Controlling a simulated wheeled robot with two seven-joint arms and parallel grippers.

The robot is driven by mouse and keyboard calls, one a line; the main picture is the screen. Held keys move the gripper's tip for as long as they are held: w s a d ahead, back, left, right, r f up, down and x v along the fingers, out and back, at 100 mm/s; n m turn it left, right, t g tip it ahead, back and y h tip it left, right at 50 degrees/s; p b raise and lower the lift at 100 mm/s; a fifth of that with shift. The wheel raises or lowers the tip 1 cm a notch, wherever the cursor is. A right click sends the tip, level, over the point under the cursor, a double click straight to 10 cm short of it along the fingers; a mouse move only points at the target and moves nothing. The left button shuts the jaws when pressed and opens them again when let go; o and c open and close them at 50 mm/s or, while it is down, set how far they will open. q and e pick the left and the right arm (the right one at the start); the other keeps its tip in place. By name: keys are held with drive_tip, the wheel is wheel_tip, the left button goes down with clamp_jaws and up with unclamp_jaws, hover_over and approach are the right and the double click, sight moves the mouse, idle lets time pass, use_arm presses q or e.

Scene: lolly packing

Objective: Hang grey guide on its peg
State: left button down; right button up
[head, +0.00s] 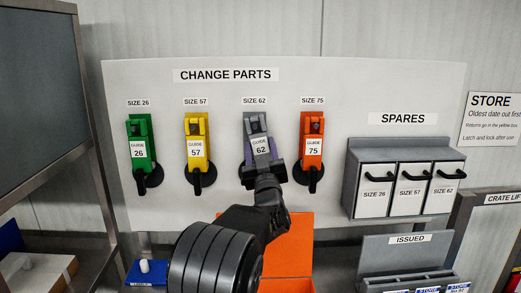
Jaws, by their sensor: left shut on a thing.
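The grey guide (262,144), labelled GUIDE 62, is at the white CHANGE PARTS board (340,105), under the SIZE 62 label (255,100). It is tilted slightly. My left gripper (265,178) is shut on its lower end, and my dark arm comes up from below. The peg is hidden behind the guide, so I cannot tell whether the guide bears on it. A green guide (138,130), a yellow guide (195,128) and an orange guide (312,146) hang upright beside it. My right gripper is not in view.
A grey SPARES rack (352,172) with three labelled bins is mounted at the board's right. An orange container (298,240) stands below the board, partly behind my arm. An ISSUED holder (375,252) is at lower right. A blue tray (140,280) lies at lower left.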

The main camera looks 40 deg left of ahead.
sight(260, 114)
use_arm(q)
drive_tip(key=c, duration=0.5)
unclamp_jaws()
wheel_tip(260, 114, up, 10)
drive_tip(key=shift+r+b, duration=0.1)
drive_tip(key=shift+b, duration=0.8)
